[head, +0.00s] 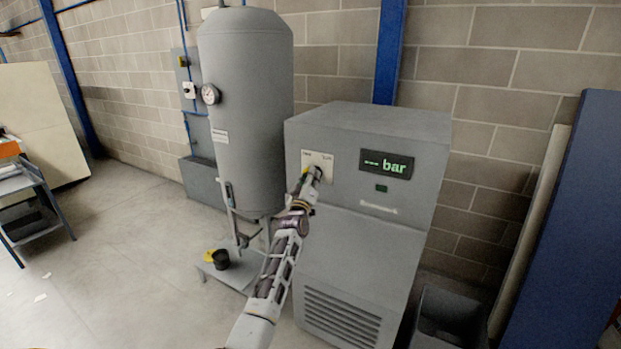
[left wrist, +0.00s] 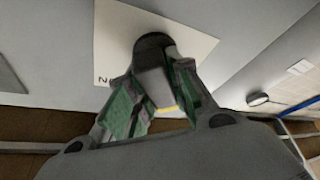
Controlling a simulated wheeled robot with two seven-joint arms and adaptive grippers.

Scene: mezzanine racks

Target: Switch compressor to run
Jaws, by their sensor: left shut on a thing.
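The compressor (head: 345,235) is a grey cabinet against the block wall. Its front has a pale switch plate (head: 325,157) and a dark display (head: 386,165) showing green dashes and "bar". My left gripper (head: 312,176) is at the plate and covers most of the switch. In the left wrist view, the gripper (left wrist: 155,90) has its green-padded fingers on either side of the grey grip of a dark round switch knob (left wrist: 153,44), shut on it. The plate (left wrist: 192,40) shows part of its lettering. The knob's setting is hard to tell. My right gripper is out of view.
A tall grey tank (head: 247,110) with a round gauge (head: 210,94) stands left of the compressor. A blue panel (head: 570,230) is at the right. The floor at left is mostly clear.

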